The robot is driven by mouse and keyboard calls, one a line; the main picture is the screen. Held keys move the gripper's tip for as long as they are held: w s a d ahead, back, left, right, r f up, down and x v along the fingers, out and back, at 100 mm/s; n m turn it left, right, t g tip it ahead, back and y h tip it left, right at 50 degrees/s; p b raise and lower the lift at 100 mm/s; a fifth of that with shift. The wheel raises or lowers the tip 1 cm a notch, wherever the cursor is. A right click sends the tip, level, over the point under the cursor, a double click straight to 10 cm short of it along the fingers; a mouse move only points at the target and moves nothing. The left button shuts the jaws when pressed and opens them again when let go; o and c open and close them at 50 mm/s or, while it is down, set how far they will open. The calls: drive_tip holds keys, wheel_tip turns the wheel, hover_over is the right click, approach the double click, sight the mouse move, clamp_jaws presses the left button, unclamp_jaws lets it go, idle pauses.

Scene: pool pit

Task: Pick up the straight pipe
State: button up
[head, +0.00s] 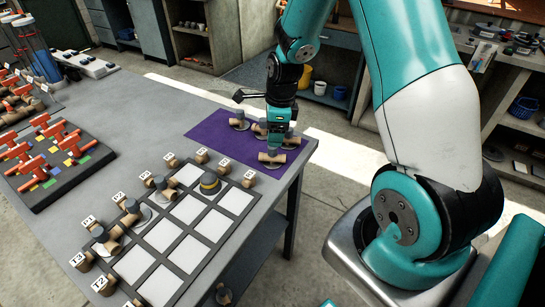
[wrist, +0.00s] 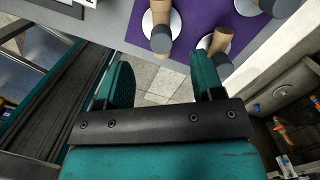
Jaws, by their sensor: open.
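My gripper (head: 281,132) hangs over the purple mat near the table's right edge in the head view. In the wrist view its two teal fingers (wrist: 162,68) stand wide apart, with only floor between them. Several tan pipe pieces with dark ends lie on the mat. One piece (head: 271,157) is in front of my gripper, and another (head: 238,122) is to its left. The wrist view shows one tan piece (wrist: 160,24) and a second (wrist: 221,40) beyond the fingertips, on pale discs. I cannot tell which piece is the straight pipe; my gripper partly hides some.
The purple mat (head: 208,133) lies on the grey table (head: 160,120). A grid board (head: 176,212) with white squares and labelled fittings is in front. A dark board (head: 50,160) with orange valves is at left. Shelves (head: 513,105) stand at right.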

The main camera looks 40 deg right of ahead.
sight(272, 151)
drive_tip(key=shift+w+a+f+p, duration=0.15)
drive_tip(key=shift+f+p, duration=0.3)
drive_tip(key=shift+f, duration=1.45)
drive_tip(key=shift+w+a+f+p, duration=0.15)
drive_tip(key=shift+f+p, duration=0.25)
drive_tip(key=shift+f, duration=1.5)
clamp_jaws()
drive_tip(key=shift+r, duration=0.1)
